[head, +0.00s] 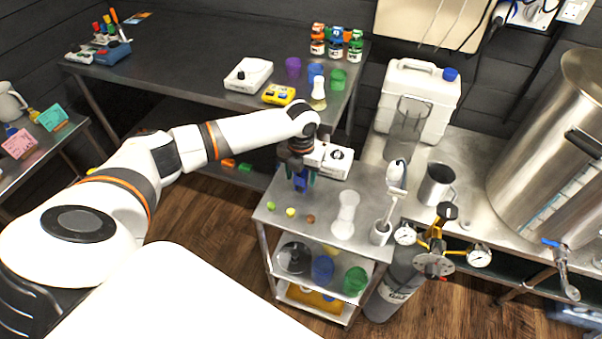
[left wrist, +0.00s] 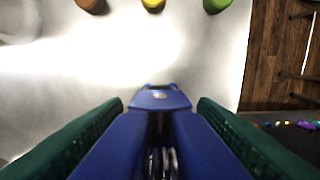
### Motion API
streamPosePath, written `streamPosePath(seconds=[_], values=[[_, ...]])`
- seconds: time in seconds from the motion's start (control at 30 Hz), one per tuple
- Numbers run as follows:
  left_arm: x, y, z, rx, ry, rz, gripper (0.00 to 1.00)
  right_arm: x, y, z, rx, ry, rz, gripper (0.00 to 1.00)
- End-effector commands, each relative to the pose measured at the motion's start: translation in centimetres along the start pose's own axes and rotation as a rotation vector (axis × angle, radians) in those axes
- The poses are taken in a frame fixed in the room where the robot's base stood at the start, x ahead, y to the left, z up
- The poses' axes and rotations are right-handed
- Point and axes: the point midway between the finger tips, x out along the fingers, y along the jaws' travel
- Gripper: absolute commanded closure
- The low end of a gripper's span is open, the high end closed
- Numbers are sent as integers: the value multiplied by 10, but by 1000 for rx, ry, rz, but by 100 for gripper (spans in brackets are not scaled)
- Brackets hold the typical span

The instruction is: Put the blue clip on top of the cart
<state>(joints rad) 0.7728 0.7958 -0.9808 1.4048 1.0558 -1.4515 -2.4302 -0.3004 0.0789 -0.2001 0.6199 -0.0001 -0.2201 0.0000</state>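The blue clip (head: 300,182) is between the fingers of my left gripper (head: 302,177), over the back left part of the cart (head: 322,203). In the left wrist view the blue clip (left wrist: 160,98) sits between the two green finger pads (left wrist: 158,135), which press against its sides. Its jaw end points toward the bright cart top (left wrist: 60,65). I cannot tell whether the clip touches the surface. My right gripper is not in view.
A green (head: 271,206), a yellow (head: 291,212) and a brown piece (head: 310,219) lie along the cart top's left front. A white device (head: 338,160) is behind the gripper. A gas cylinder (head: 395,290) stands beside the cart.

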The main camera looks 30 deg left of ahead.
Motion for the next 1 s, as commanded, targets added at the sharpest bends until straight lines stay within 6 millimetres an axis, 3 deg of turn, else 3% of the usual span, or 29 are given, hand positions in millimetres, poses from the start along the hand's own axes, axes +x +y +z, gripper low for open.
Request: streamPosePath(seconds=[0.37,0.8,1.0], values=[[-10,0,-1,0,3,1,47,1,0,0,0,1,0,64],[-97,0,-1,0,4,2,47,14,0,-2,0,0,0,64],[-119,0,-1,0,1,1,47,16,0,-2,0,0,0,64]])
